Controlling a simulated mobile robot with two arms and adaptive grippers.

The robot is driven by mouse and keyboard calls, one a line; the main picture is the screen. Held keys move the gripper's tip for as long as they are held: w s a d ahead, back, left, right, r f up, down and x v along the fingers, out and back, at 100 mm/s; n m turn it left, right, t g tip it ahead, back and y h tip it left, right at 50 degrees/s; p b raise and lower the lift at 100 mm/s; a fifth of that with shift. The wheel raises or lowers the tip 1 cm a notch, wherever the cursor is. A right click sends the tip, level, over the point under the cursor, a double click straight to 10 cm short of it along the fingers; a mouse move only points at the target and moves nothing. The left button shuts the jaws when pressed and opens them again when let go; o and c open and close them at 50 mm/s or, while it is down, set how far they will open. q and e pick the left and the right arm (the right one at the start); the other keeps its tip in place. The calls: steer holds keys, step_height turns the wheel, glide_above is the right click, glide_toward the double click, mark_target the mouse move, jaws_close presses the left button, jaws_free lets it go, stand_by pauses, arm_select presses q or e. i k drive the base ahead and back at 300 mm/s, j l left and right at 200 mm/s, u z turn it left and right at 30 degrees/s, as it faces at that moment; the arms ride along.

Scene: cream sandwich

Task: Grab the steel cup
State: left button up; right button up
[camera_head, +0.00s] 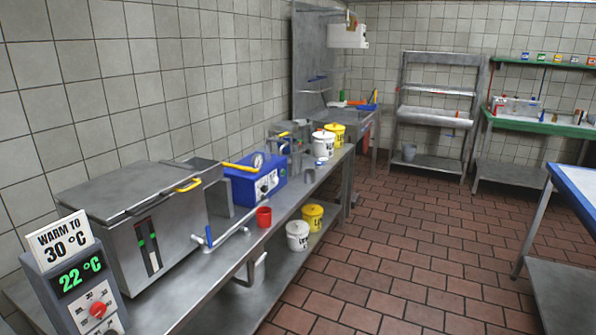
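A small grey metal cylinder (310,175), which looks like the steel cup, stands on the steel counter (236,250) near its front edge. It is to the right of the blue machine (262,180) and in front of the white tub (322,145). It is small in the picture, so its details are hard to tell. A red cup (264,216) stands nearer, also by the counter's front edge. Neither of my grippers is in view.
A large steel vat (150,220) and a control panel reading 22 °C (85,285) fill the near counter. White (297,235) and yellow (312,217) tubs sit on the lower shelf. The tiled floor (400,240) is clear.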

mark_target(309, 174)
steer(key=i+l+u, duration=0.2)
steer(key=i+l, duration=0.35)
steer(key=i, duration=0.35)
steer(key=i+l+u, duration=0.25)
steer(key=i+l, duration=0.5)
steer(key=i, duration=0.05)
